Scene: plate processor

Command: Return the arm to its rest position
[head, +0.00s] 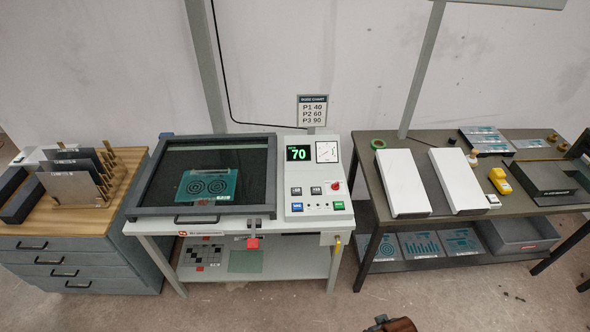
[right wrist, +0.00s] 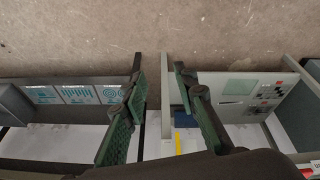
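My right gripper (right wrist: 160,82) shows in the right wrist view. Its two dark fingers with green pads stand well apart, with nothing between them. The gripper is clear of the furniture, with floor and the lower shelves in the background. In the head view only a small dark and brown piece, probably of my right arm, shows at the bottom edge. My left arm and left gripper are in neither view. The plate processor (head: 204,221) stands at the middle left with its dark-framed lid down. A teal plate with ring patterns (head: 208,187) shows under the glass, and the display reads 70.
A wooden-topped cabinet (head: 85,222) with a plate rack is at the left. The floor (head: 290,305) in front is clear.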

